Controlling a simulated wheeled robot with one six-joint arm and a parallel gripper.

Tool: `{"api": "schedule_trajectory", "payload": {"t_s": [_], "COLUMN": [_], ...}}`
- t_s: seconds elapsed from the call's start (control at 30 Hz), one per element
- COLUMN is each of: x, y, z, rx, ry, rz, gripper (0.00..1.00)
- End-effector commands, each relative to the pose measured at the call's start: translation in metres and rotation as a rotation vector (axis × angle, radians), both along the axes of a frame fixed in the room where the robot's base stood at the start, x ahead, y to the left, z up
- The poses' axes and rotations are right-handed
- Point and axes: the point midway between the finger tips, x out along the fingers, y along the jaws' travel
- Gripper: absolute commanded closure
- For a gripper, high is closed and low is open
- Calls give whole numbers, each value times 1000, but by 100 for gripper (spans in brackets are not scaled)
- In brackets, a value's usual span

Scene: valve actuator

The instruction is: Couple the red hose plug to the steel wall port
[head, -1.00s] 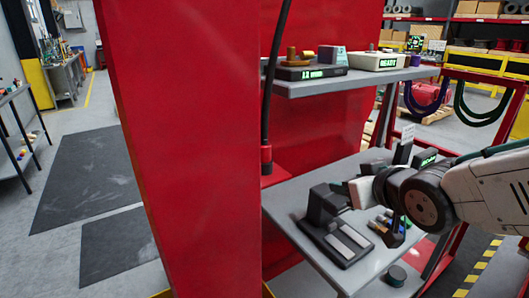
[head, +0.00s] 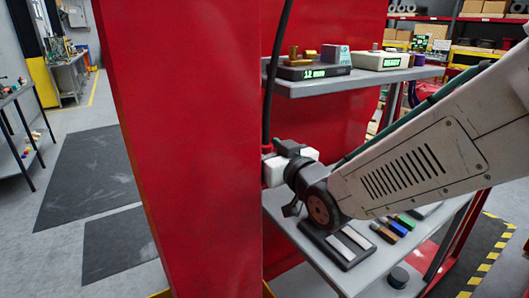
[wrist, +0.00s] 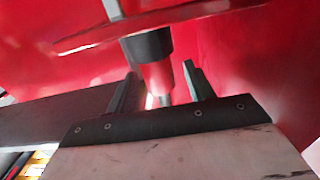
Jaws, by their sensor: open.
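The red hose plug (wrist: 157,77) hangs below a dark collar in the wrist view, with its lower end pointing down. My gripper (wrist: 161,80) is open, with one finger on each side of the plug. A narrow gap shows on the right side; on the left the finger is very close, and I cannot tell if it touches. In the head view the black hose (head: 270,115) hangs down beside the red panel, and my gripper (head: 270,165) is at its lower end, mostly covering the plug. I cannot make out the steel wall port in either view.
A large red panel (head: 185,150) stands directly left of my gripper. The grey upper shelf (head: 350,83) carries instruments above my arm. The lower grey table (head: 400,266) holds a black block with light bars (head: 345,246) and several small coloured pieces below my gripper.

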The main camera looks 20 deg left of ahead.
Motion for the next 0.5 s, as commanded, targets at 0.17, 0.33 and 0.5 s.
{"api": "schedule_trajectory", "payload": {"t_s": [0.17,0.33,0.5], "x": [6,5,5], "y": [6,6,6], "z": [0,0,0], "rx": [0,0,0], "ry": [0,0,0], "rz": [0,-1,-1], "gripper": [47,53,98]}}
